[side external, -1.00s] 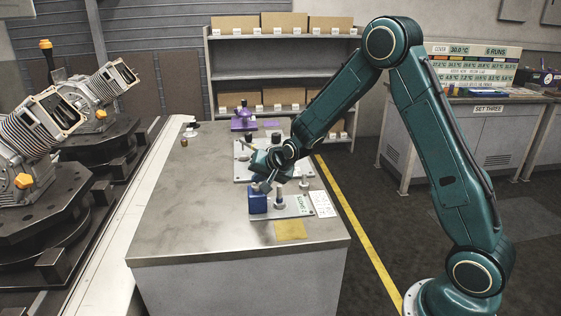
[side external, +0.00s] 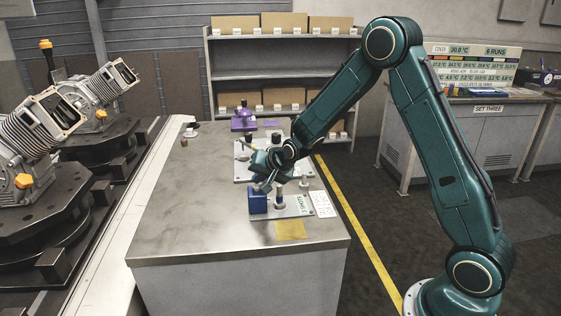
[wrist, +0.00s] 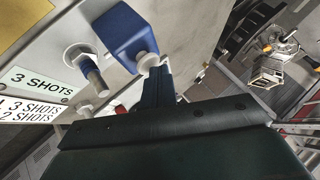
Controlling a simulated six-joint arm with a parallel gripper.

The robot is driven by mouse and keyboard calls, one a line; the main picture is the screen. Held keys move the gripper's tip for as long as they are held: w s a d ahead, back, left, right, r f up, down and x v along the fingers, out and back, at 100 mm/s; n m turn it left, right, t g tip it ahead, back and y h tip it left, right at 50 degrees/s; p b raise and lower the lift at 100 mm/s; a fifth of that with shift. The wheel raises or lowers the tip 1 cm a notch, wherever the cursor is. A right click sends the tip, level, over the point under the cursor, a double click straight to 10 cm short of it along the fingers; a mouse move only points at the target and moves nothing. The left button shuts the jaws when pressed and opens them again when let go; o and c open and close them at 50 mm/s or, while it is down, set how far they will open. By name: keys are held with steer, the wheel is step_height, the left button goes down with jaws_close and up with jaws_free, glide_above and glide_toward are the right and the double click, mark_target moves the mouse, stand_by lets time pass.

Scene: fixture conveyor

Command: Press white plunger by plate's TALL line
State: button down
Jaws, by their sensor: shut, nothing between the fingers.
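A white plunger (wrist: 148,62) sticks out of a blue block (wrist: 127,34) in the wrist view. The blue block also shows in the side view (side external: 257,201), on a grey plate (side external: 287,213). The plate's label (wrist: 41,82) reads "3 SHOTS". A white card (wrist: 27,109) beside it is partly cut off, with lines ending "L 3 SHOTS" and "2 SHOTS". My gripper (wrist: 156,74) is shut and empty, its tips right by the plunger. I cannot tell whether they touch it. In the side view my gripper (side external: 266,186) is just above the block and hides the plunger.
A metal post (wrist: 86,66) stands beside the block. A yellow pad (side external: 290,230) lies in front of the plate. A second plate (side external: 243,175) lies behind, and a purple fixture (side external: 243,120) stands farther back.

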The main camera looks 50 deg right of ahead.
steer(key=shift+r, duration=0.85)
steer(key=shift+r, duration=0.15)
steer(key=shift+r, duration=2.35)
steer(key=shift+s+r, duration=0.1)
steer(key=s+a+r+n+g, duration=0.1)
steer(key=s+a+r+n, duration=0.2)
steer(key=s+r, duration=0.35)
steer(key=s+a+r+n+g, duration=0.15)
steer(key=s+a+r, duration=0.25)
steer(key=s, duration=0.6)
steer(key=s+a+n, duration=0.1)
steer(key=s+n, duration=0.2)
steer(key=s, duration=0.7)
steer(key=s+a+n+y, duration=0.1)
steer(key=s+n, duration=0.2)
steer(key=s, duration=0.7)
steer(key=shift+a+g, duration=0.4)
steer(key=shift+g, duration=0.05)
